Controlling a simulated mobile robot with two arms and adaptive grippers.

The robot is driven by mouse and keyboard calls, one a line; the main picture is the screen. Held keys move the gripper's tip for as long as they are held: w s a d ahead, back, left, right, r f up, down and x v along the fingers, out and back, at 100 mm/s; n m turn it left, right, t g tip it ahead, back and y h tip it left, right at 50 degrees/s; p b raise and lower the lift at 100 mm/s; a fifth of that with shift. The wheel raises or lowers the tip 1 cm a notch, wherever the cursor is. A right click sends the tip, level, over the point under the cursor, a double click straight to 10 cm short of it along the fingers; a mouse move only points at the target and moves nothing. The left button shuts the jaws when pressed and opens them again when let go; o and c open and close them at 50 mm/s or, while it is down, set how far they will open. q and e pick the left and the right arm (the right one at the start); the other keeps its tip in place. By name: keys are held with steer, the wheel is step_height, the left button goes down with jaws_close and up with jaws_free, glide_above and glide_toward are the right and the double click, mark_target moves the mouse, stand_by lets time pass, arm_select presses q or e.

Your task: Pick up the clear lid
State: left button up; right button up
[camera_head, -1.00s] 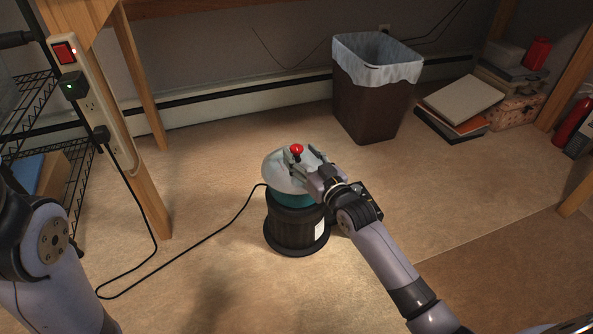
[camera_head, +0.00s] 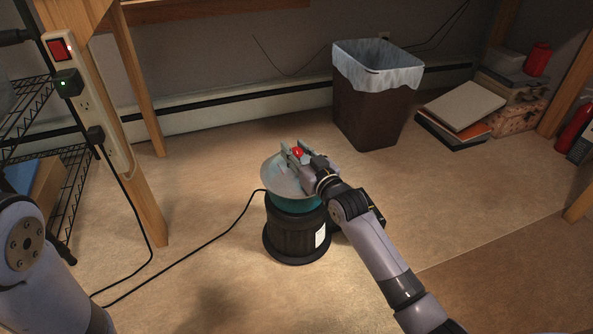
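The clear lid (camera_head: 273,177) is a translucent, shallow disc with a red knob (camera_head: 298,152) on top. It sits over a teal bowl (camera_head: 290,204) on a black, ribbed round base (camera_head: 296,236) that stands on the floor. My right gripper (camera_head: 296,150) is at the lid's top, with one finger on each side of the red knob. The fingers are apart, and contact with the knob cannot be made out. The gripper and wrist hide the lid's right part. My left arm shows at the lower left, but its gripper is out of view.
A black cord (camera_head: 190,265) runs from the base across the floor to a power strip (camera_head: 88,110) on a wooden leg. A lined brown bin (camera_head: 370,112) stands behind. Books (camera_head: 463,106) lie at the back right. The floor around the base is mostly clear.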

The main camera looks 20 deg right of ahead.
jaws_close()
